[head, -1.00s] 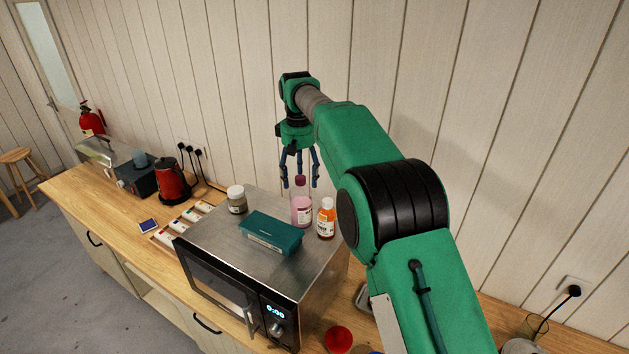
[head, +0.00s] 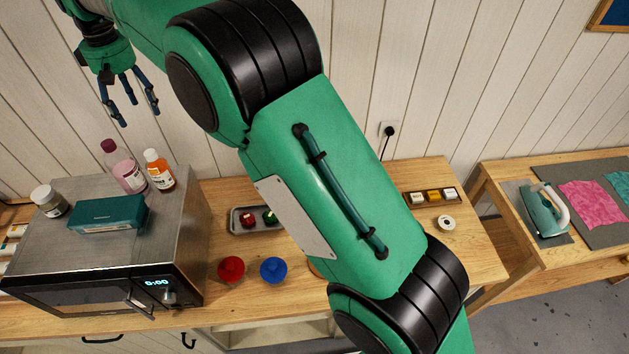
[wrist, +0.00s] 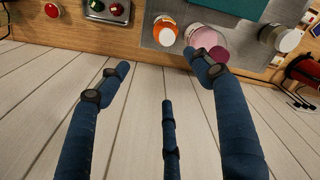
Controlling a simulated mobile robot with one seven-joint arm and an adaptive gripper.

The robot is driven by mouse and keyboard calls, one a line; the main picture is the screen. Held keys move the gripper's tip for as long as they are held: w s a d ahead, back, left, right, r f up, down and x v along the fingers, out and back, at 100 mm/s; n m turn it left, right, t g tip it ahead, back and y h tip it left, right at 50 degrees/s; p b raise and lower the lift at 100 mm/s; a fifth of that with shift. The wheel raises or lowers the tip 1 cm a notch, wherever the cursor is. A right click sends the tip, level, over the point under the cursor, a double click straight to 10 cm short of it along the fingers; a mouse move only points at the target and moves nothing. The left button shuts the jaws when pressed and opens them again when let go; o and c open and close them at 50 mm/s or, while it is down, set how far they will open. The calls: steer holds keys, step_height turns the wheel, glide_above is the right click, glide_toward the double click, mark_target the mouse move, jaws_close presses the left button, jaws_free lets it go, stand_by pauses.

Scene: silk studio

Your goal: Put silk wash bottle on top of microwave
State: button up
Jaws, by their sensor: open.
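A pink bottle with a purple cap (head: 126,174), which looks like the silk wash bottle, stands upright on the back of the microwave top (head: 160,215). My gripper (head: 132,108) is open and empty, raised above the bottle and apart from it. In the wrist view my three spread fingers (wrist: 160,85) hold nothing; the pink bottle (wrist: 205,38) shows beyond the fingertips, with its purple cap partly by the right finger. The bottle's label is too small to read.
An orange bottle (head: 159,172) stands just right of the pink one. A teal box (head: 108,214) and a lidded jar (head: 48,201) are also on the microwave. A metal tray (head: 245,220), a red knobbed object (head: 231,269) and a blue one (head: 273,269) lie to its right.

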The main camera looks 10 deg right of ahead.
steer(key=s+d+r+m+t, duration=0.1)
steer(key=s+d+r+m, duration=0.2)
steer(key=d, duration=0.9)
steer(key=s+d+r, duration=0.4)
steer(key=d+r, duration=0.2)
steer(key=d, duration=0.5)
steer(key=s+d+r+m+t, duration=0.1)
steer(key=s+d+r+m, duration=0.2)
steer(key=d, duration=0.9)
steer(key=s+d+f+m+t, duration=0.1)
steer(key=s+d+f, duration=0.2)
steer(key=s+d, duration=0.4)
steer(key=s+d+f+m+t, duration=0.1)
steer(key=s+d+f+m, duration=0.1)
steer(key=s+d, duration=0.5)
steer(key=s+d+f+m+t, duration=0.1)
steer(key=s+d+f, duration=0.4)
steer(key=s, duration=0.9)
steer(key=d+m, duration=0.1)
steer(key=d, duration=0.2)
step_height(320, 180, down, 19)
steer(key=b, duration=1.9)
steer(key=shift+o, duration=0.3)
